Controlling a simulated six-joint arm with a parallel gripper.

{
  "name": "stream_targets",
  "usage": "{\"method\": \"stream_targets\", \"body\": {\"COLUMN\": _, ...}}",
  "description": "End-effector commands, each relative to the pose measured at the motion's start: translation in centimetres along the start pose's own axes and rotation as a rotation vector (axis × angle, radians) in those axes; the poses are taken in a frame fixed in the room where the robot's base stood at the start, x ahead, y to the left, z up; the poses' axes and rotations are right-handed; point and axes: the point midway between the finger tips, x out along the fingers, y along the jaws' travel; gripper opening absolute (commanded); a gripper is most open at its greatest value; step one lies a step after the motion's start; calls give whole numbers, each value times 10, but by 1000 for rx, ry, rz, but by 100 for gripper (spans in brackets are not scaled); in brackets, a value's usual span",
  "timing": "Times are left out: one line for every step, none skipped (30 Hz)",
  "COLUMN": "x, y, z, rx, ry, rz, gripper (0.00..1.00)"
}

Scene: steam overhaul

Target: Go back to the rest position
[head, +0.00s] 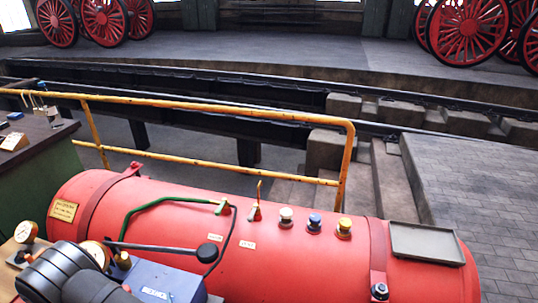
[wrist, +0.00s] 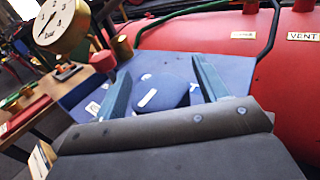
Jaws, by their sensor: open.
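My gripper (wrist: 160,72) shows in the wrist view with its two blue-grey fingers spread apart. Nothing is held between them. Beyond and below the fingers is a blue box (wrist: 235,70) with a rounded dark blue part (wrist: 165,92) bearing a white mark. I cannot tell whether the fingers touch it. In the head view, dark links of my arm fill the lower left corner, beside the blue box (head: 165,284) with white lettering. The gripper's fingers cannot be made out there.
A red boiler (head: 290,250) carries a green handle (head: 165,204), a black lever (head: 165,248), white (head: 286,214), blue (head: 314,220) and yellow (head: 344,225) knobs, and a grey tray (head: 425,240). A round gauge (wrist: 62,22) stands close left of the gripper. A yellow railing (head: 220,109) runs behind.

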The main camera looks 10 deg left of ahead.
Motion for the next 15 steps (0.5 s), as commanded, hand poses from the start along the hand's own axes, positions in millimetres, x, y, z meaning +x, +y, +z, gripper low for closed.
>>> {"method": "stream_targets", "body": {"x": 0, "y": 1, "z": 0, "rx": 2, "ry": -1, "rz": -24, "gripper": 67}}
{"method": "stream_targets", "body": {"x": 0, "y": 1, "z": 0, "rx": 3, "ry": 0, "rz": -40, "gripper": 67}}
{"method": "stream_targets", "body": {"x": 0, "y": 0, "z": 0, "rx": 3, "ry": -1, "rz": -63, "gripper": 67}}
{"method": "stream_targets", "body": {"x": 0, "y": 0, "z": 0, "rx": 3, "ry": -2, "rz": -80, "gripper": 67}}
{"method": "stream_targets", "body": {"x": 0, "y": 0, "z": 0, "rx": 3, "ry": -1, "rz": -97, "gripper": 67}}
{"method": "stream_targets", "body": {"x": 0, "y": -1, "z": 0, "rx": 3, "ry": 0, "rz": -119, "gripper": 67}}
{"method": "stream_targets", "body": {"x": 0, "y": -1, "z": 0, "rx": 3, "ry": 0, "rz": -136, "gripper": 67}}
{"method": "stream_targets", "body": {"x": 0, "y": -1, "z": 0, "rx": 3, "ry": -1, "rz": -154, "gripper": 67}}
{"method": "stream_targets", "body": {"x": 0, "y": -2, "z": 0, "rx": 3, "ry": -1, "rz": -177, "gripper": 67}}
{"method": "stream_targets", "body": {"x": -1, "y": -2, "z": 0, "rx": 3, "ry": 0, "rz": -193, "gripper": 67}}
{"method": "stream_targets", "body": {"x": 0, "y": -3, "z": 0, "rx": 2, "ry": -1, "rz": -209, "gripper": 67}}
{"method": "stream_targets", "body": {"x": 0, "y": -3, "z": 0, "rx": 3, "ry": -1, "rz": -230, "gripper": 67}}
{"method": "stream_targets", "body": {"x": -1, "y": -3, "z": 0, "rx": 3, "ry": 0, "rz": -245, "gripper": 67}}
{"method": "stream_targets", "body": {"x": -1, "y": -4, "z": 0, "rx": 3, "ry": 0, "rz": -258, "gripper": 67}}
{"method": "stream_targets", "body": {"x": -1, "y": -4, "z": 0, "rx": 2, "ry": 1, "rz": -276, "gripper": 67}}
